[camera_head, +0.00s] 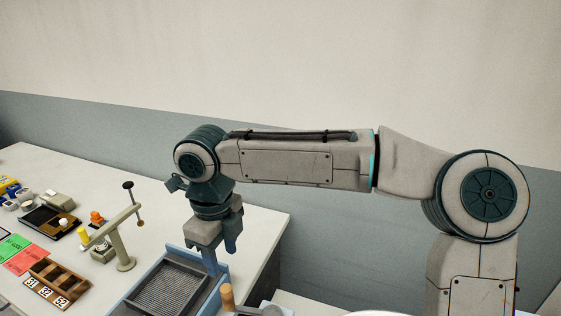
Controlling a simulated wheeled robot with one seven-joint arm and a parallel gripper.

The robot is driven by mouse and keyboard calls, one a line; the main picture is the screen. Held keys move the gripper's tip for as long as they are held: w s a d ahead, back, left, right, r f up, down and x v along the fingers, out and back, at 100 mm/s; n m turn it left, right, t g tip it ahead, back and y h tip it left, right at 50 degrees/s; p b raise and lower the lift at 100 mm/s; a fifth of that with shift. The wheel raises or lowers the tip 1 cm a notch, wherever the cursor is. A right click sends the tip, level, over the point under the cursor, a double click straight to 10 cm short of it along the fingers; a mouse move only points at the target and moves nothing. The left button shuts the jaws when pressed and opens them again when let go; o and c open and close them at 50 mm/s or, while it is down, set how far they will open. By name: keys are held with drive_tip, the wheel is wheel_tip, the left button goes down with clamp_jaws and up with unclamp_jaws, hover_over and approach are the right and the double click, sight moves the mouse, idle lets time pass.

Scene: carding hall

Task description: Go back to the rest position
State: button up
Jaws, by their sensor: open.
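My gripper (217,262) points down at the end of my outstretched arm, low over the far right part of a blue-edged tray with a dark ridged bed (168,287). One finger shows clearly beside the tray's blue back end, and the jaws look empty. I cannot tell from this view whether the fingertips touch the tray. My arm reaches across the picture from the right, with its forearm roughly level above the table's right end.
The white table (158,197) holds a beige stand with a lever (121,245), a wooden numbered rack (55,286), red (27,260) and green (10,246) cards, and a dark tray (50,222). A wooden cylinder (227,297) stands near the gripper. The table's back right corner is bare.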

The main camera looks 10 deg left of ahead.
drive_tip(key=d+f+m+h, duration=0.1)
drive_tip(key=f+m, duration=0.1)
drive_tip(key=m, duration=0.1)
drive_tip(key=d+f+m+b, duration=0.1)
drive_tip(key=d+f+m, duration=0.1)
drive_tip(key=f+m, duration=0.1)
drive_tip(key=d+f+m+h, duration=0.1)
drive_tip(key=d+f+m, duration=0.1)
drive_tip(key=m, duration=0.2)
drive_tip(key=shift+s+d+f+h, duration=0.15)
drive_tip(key=shift+s+d+h, duration=0.05)
drive_tip(key=shift+h, duration=0.1)
drive_tip(key=s+d+f+n+t+y+b, duration=0.1)
drive_tip(key=s+d+n+t+b, duration=0.1)
drive_tip(key=d+n, duration=1.1)
drive_tip(key=s+d+f+n+t+y+b, duration=0.1)
drive_tip(key=s+d+n, duration=0.3)
drive_tip(key=d+n, duration=0.9)
drive_tip(key=n+b, duration=0.1)
drive_tip(key=n, duration=0.4)
drive_tip(key=shift+d+t+y+b, duration=0.25)
drive_tip(key=shift+t+y+b, duration=0.05)
drive_tip(key=shift+t+y, duration=0.1)
